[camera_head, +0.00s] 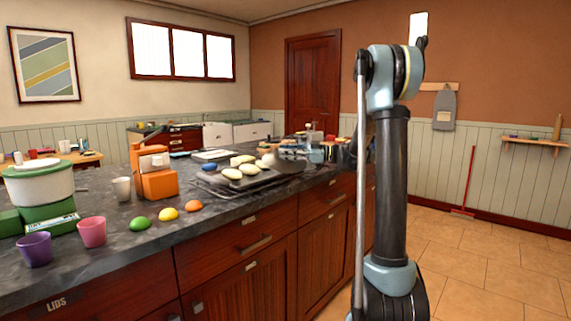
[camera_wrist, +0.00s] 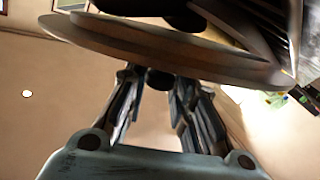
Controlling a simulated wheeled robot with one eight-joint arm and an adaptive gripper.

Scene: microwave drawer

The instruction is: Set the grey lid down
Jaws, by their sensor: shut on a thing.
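The grey lid (camera_wrist: 185,47) is a wide round disc across the top of the wrist view, looking grey-brown in this light. My gripper (camera_wrist: 158,80) is shut on a small dark knob at the disc's middle, with one finger on each side. The lid looks tilted in this view. In the head view my arm stands upright at the right of the counter, and I cannot make out my gripper. A dark grey rounded shape (camera_head: 289,161) shows on or above the far counter there; I cannot tell whether it is the lid.
The dark stone counter (camera_head: 110,201) holds a tray (camera_head: 232,187) with pale loaves, an orange machine (camera_head: 155,183), a green-and-white container (camera_head: 40,185) and cups. A drawer front (camera_head: 66,301) at lower left reads LIDS. The tiled floor at right is mostly clear.

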